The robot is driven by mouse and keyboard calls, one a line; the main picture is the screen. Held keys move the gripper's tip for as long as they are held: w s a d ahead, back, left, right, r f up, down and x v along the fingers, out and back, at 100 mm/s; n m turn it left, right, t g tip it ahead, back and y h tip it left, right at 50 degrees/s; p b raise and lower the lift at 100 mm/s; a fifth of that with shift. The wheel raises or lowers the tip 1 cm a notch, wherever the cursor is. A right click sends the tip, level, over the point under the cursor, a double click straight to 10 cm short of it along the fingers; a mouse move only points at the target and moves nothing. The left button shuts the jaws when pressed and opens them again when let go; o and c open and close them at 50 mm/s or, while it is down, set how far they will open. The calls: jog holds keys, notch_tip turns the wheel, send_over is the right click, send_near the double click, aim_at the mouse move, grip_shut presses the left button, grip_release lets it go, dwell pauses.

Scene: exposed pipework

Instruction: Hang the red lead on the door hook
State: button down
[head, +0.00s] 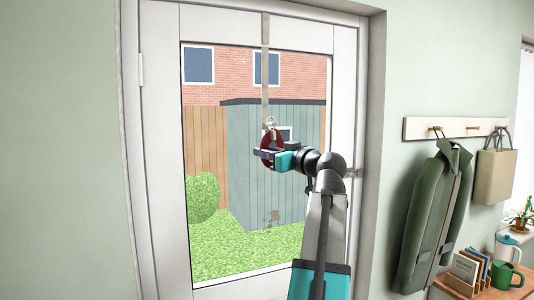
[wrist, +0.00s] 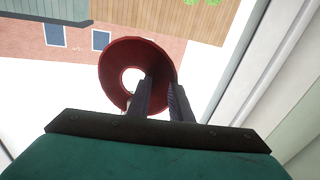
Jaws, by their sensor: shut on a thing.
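The red lead (head: 266,139) is a dark red round coil in front of the door glass. In the wrist view the red lead (wrist: 113,68) is a wide ring with a small opening in its middle. My gripper (head: 264,153) is shut on the ring; its two dark fingers (wrist: 163,88) overlap the ring's right side in the wrist view. The door hook (head: 265,75) is a pale strap hanging down the door from the top, with a small metal end just above the coil. I cannot tell whether the coil touches the hook or hangs on it.
The white glazed door (head: 160,150) is closed, with a handle (head: 352,173) at right. On the right wall a peg rail (head: 455,128) holds a green coat (head: 432,215) and a tan bag (head: 494,177). Below is a wooden shelf (head: 515,284) with books, a green can and a mug.

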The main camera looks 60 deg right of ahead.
jog(key=shift+w+d+f+b, duration=0.3)
jog(key=shift+w+f+b, duration=0.1)
jog(key=shift+b, duration=0.25)
jog(key=shift+f+b, duration=0.2)
jog(key=shift+b, duration=0.15)
jog(key=c, duration=1.5)
grip_release()
jog(key=shift+c, duration=0.2)
jog(key=b+v, duration=0.4)
jog(key=v, duration=1)
